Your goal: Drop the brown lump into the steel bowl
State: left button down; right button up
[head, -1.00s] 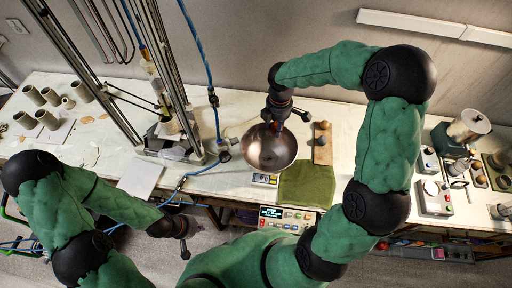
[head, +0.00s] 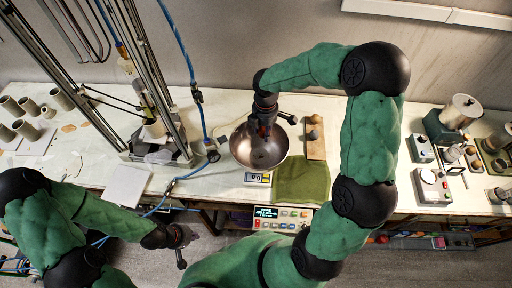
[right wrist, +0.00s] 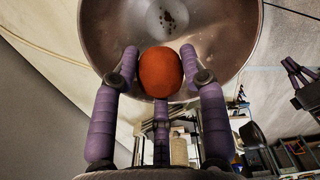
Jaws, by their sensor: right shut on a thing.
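The steel bowl (head: 270,160) is a wide, shiny round bowl on the bench, with a few dark specks inside it in the right wrist view (right wrist: 220,30). My right gripper (head: 265,132) is over the bowl's far part. In the right wrist view its purple fingers (right wrist: 160,80) are shut on an orange-brown lump (right wrist: 160,72), with the bowl's inside behind it. In the head view the lump is mostly hidden by the gripper. My left gripper (head: 181,250) hangs low in front of the bench, away from the bowl; its jaw opening is unclear.
A small scale display (head: 257,178) shows at the bowl's front. A wooden board (head: 315,149) with small lumps lies right of it, near a green cloth (head: 302,180). A metal frame and blue hose stand left. Jars and devices are at far right.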

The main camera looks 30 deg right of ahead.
jog(key=o, duration=1.3)
jog(key=shift+c, duration=0.2)
notch_tip(320, 180, up, 12)
